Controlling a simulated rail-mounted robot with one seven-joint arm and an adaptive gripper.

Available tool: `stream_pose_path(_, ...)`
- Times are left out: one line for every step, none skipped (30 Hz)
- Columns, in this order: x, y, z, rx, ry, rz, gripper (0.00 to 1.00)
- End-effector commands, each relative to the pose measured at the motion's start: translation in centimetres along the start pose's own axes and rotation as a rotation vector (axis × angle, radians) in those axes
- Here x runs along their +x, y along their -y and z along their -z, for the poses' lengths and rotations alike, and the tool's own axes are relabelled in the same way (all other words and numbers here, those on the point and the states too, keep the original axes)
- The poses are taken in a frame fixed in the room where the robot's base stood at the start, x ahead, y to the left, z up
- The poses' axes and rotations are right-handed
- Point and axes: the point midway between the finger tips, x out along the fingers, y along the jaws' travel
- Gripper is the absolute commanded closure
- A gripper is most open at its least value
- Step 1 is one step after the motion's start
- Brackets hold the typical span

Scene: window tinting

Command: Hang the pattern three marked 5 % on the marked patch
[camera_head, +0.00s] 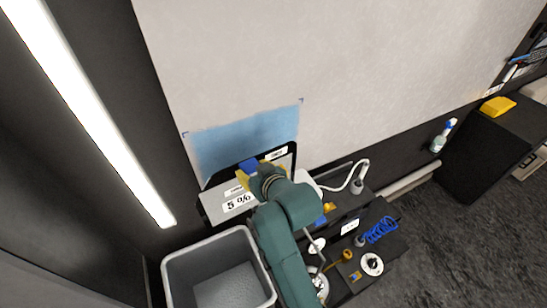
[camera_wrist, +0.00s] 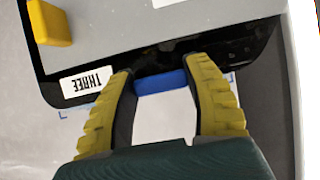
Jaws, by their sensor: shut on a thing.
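A "THREE" label (camera_wrist: 87,82) shows upside down in the wrist view. My gripper (camera_head: 257,166) is shut on the pattern's blue grip (camera_wrist: 162,82), with a yellow finger on each side. A yellow block (camera_wrist: 50,22) sits on the pattern near its edge. The marked patch (camera_head: 240,135) is a light blue area low on the pale wall panel, with small corner marks. The pattern is just below the patch and overlaps its lower edge in the head view. I cannot tell whether it touches the wall.
A grey bin (camera_head: 210,244) stands at lower left. A dark cart (camera_head: 385,262) with a blue coiled cord (camera_head: 381,229) and tools is right of my arm. A spray bottle (camera_head: 438,143) and a yellow block or cloth (camera_head: 497,106) are farther right. The wall above the patch is clear.

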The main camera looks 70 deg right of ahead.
Motion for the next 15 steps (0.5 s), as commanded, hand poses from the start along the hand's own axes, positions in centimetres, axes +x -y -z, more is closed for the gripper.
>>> stream_pose_path(-0.1, -1.9, 0.5, 0.012, -0.003, -0.019, 0.89)
stream_pose_path(0.0, -2.7, 0.5, 0.016, -0.005, -0.028, 0.89)
stream_pose_path(0.0, -3.7, 0.6, 0.022, -0.009, -0.037, 0.89)
stream_pose_path(0.1, -4.4, 0.5, 0.025, -0.010, -0.042, 0.89)
stream_pose_path(0.1, -4.9, 0.5, 0.029, -0.011, -0.048, 0.89)
stream_pose_path(0.1, -5.5, 0.5, 0.032, -0.013, -0.053, 0.89)
stream_pose_path(0.1, -5.8, 0.5, 0.033, -0.014, -0.056, 0.89)
stream_pose_path(0.1, -6.0, 0.5, 0.034, -0.015, -0.059, 0.89)
stream_pose_path(0.1, -6.2, 0.4, 0.035, -0.016, -0.060, 0.89)
stream_pose_path(0.2, -6.3, 0.4, 0.035, -0.017, -0.060, 0.89)
stream_pose_path(0.2, -6.3, 0.4, 0.035, -0.017, -0.060, 0.89)
stream_pose_path(0.2, -6.2, 0.4, 0.035, -0.017, -0.060, 0.89)
stream_pose_path(0.2, -6.2, 0.4, 0.035, -0.017, -0.059, 0.89)
stream_pose_path(0.2, -6.2, 0.4, 0.035, -0.017, -0.059, 0.89)
stream_pose_path(0.2, -6.2, 0.4, 0.035, -0.017, -0.059, 0.89)
